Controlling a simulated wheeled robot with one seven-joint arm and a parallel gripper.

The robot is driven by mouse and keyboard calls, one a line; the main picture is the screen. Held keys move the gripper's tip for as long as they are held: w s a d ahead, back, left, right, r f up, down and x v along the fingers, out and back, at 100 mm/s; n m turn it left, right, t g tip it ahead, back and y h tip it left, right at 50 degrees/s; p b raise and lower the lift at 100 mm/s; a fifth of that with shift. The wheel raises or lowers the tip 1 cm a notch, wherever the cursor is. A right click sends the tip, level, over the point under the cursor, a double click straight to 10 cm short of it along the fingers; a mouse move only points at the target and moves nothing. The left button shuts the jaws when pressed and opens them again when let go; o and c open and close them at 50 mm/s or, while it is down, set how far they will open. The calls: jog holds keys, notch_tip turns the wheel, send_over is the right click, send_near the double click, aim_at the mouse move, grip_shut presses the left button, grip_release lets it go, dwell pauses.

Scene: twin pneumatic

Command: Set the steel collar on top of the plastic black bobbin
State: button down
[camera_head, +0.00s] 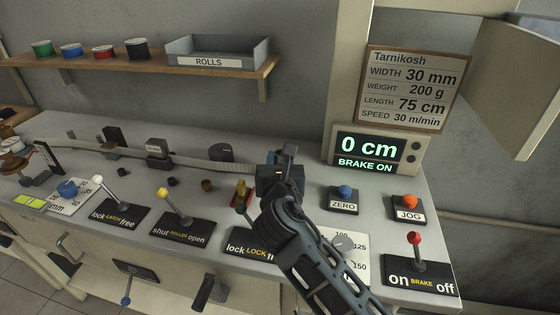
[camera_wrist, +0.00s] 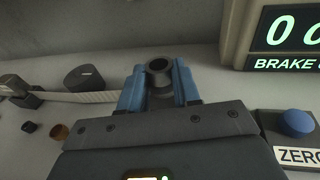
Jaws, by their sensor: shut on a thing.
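My gripper (camera_head: 290,150) is raised over the back of the bench, in front of the grey wall. In the wrist view its blue fingers (camera_wrist: 160,88) are shut on a dark grey round piece with a hole in its top, which looks like the steel collar (camera_wrist: 159,66). The fingers hide its sides. A small black round piece (camera_head: 172,182), perhaps the plastic black bobbin, stands on the bench to the left, well apart from the gripper. It also shows in the wrist view (camera_wrist: 29,127). I cannot tell for certain that it is the bobbin.
A small brown round piece (camera_head: 208,185) stands right of the black one. A pale strap (camera_head: 190,161) runs along the bench behind them. Levers with yellow (camera_head: 162,194) and white (camera_head: 98,152) knobs stand in front. The display (camera_head: 368,147) is to the right; a shelf (camera_head: 140,62) holds several spools.

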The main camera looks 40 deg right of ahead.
jog(key=shift+f, duration=0.2)
jog(key=c, duration=0.8)
grip_release()
jog(key=shift+f, duration=0.1)
jog(key=shift+r, duration=0.3)
jog(key=b+v, duration=0.1)
jog(key=v, duration=1.1)
